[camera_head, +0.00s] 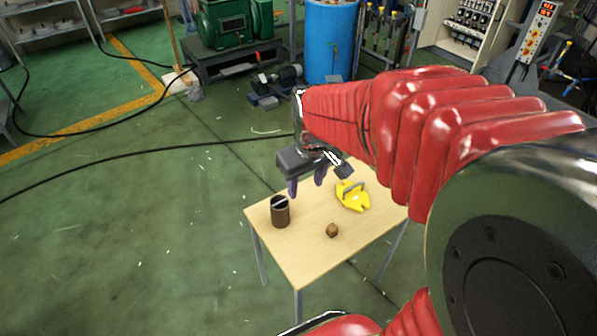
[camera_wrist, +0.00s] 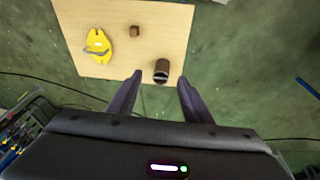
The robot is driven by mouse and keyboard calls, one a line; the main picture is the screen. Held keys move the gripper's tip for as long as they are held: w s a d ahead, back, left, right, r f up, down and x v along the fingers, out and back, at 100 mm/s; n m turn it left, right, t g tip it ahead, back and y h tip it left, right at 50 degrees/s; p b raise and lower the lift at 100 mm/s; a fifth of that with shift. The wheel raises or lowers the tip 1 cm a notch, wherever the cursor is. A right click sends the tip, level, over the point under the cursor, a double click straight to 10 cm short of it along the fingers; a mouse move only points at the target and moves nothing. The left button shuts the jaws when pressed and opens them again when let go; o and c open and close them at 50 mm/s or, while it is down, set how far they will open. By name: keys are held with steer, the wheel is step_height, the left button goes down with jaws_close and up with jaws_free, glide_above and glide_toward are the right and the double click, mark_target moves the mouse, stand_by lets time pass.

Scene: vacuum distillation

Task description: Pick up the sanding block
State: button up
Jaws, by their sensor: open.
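A dark brown cylinder (camera_head: 280,211) with a pale bar across its top stands at the table's left; it also shows in the wrist view (camera_wrist: 161,76). A yellow two-lobed object (camera_head: 353,199) with a grey handle lies at the right. Bare tabletop surrounds the block.

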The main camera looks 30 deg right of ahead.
steer(key=w+d+f+g, duration=0.1)
steer(key=w+d+f, duration=0.3)
steer(key=d+f, duration=0.35)
steer(key=g, duration=0.2)
glide_above(333, 227)
step_height(333, 227, down, 12)
steer(key=shift+r+n+y, duration=0.1)
steer(key=shift+n+y, duration=0.2)
steer(key=shift+n, duration=0.1)
steer(key=shift+f, duration=4.25)
steer(key=shift+f, duration=0.15)
steer(key=shift+w+f, duration=0.1)
steer(key=shift+f, duration=2.4)
jaws_close()
